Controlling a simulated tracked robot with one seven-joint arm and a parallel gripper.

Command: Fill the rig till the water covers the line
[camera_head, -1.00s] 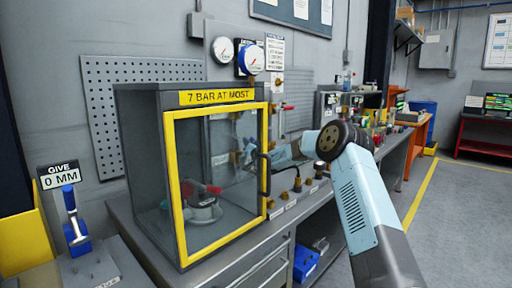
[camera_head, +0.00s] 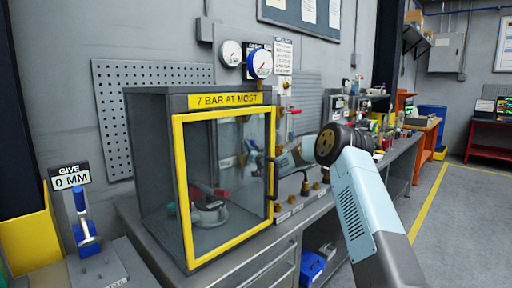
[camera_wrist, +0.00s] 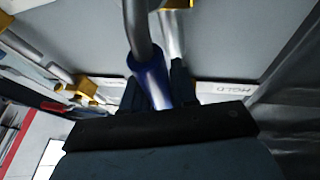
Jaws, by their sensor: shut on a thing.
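The rig is a grey cabinet (camera_head: 150,150) with a yellow-framed clear door (camera_head: 180,180), marked "7 BAR AT MOST". Inside stands a round grey fitting (camera_head: 210,213) with a red part. I cannot make out any water or fill line. My gripper (camera_wrist: 157,88) is shut on a blue-sleeved handle (camera_wrist: 150,72) in the wrist view, with a grey curved pipe close in front of it. In the head view my gripper is by the cabinet's right side, largely hidden by the door frame and my arm.
Two gauges (camera_head: 260,64) hang on the wall above the cabinet. Brass fittings (camera_head: 305,188) line the bench at right. At left a blue-handled device (camera_head: 86,230) stands below a "GIVE 0 MM" sign (camera_head: 69,177). The wrist view shows a white label (camera_wrist: 237,90). Floor at right is clear.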

